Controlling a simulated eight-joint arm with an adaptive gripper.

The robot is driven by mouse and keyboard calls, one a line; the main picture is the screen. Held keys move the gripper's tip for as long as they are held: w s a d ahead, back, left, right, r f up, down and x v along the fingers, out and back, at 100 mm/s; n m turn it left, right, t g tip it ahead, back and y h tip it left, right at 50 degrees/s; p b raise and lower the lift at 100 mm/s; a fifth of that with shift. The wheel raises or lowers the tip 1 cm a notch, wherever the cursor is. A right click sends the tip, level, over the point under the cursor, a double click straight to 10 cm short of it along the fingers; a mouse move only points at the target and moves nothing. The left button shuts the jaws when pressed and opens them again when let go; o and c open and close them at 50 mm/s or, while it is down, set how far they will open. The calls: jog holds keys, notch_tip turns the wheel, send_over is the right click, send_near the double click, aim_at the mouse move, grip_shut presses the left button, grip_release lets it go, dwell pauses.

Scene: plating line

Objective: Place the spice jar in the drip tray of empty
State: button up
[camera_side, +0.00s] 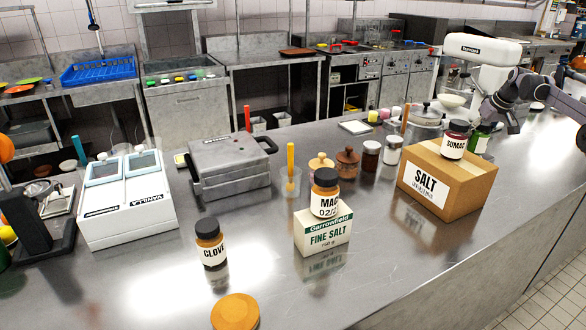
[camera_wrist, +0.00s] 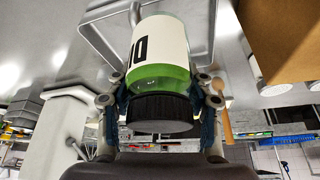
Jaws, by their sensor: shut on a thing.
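My gripper (camera_wrist: 162,108) is shut on a green spice jar (camera_wrist: 158,75) with a black lid and a white label, only partly readable. The fingers sit on both sides of the jar near its lid. In the side view my gripper (camera_side: 497,116) is at the right, and the green jar (camera_side: 481,140) shows partly behind the sumac jar (camera_side: 454,139). A shallow metal tray (camera_wrist: 101,14) with a raised rim lies beyond the held jar in the wrist view. I cannot tell whether it is the drip tray. No "empty" label is readable.
The sumac jar stands on a cardboard salt carton (camera_side: 467,190), close to my gripper. A mace jar (camera_side: 325,196) stands on a fine salt box (camera_side: 322,232). A clove jar (camera_side: 210,244) stands left of it. The front counter (camera_side: 380,270) has free room.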

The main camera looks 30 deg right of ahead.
jog(key=shift+f, duration=0.2)
jog(key=o, duration=1.4)
